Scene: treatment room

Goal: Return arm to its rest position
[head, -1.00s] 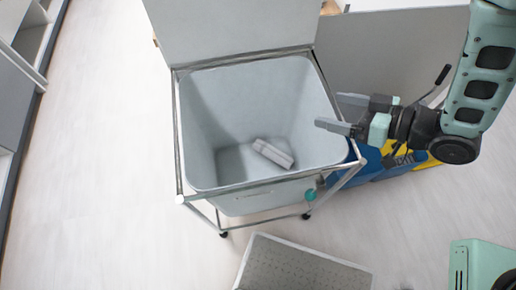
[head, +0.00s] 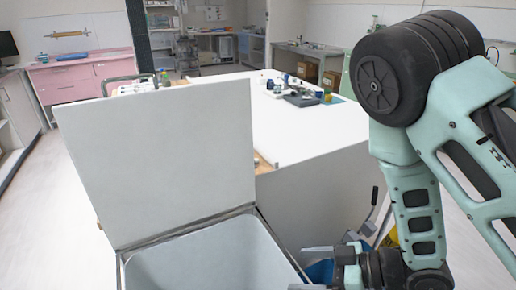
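My gripper (head: 310,268) is at the bottom of the head view, to the right of the open white bin (head: 205,262). Its two fingers point left and stand apart, with nothing seen between them. My arm rises on the right side, its green links and a large black joint bent high in the picture. The bin's lid (head: 160,150) stands up, open. The lower part and floor of the bin are cut off by the picture's edge.
A white table (head: 310,125) with small bottles and a dark tray (head: 300,99) stands behind the bin. A pink cabinet (head: 80,78) is at the far left. Blue and yellow items show partly beside my gripper. Pale floor (head: 50,200) is clear at left.

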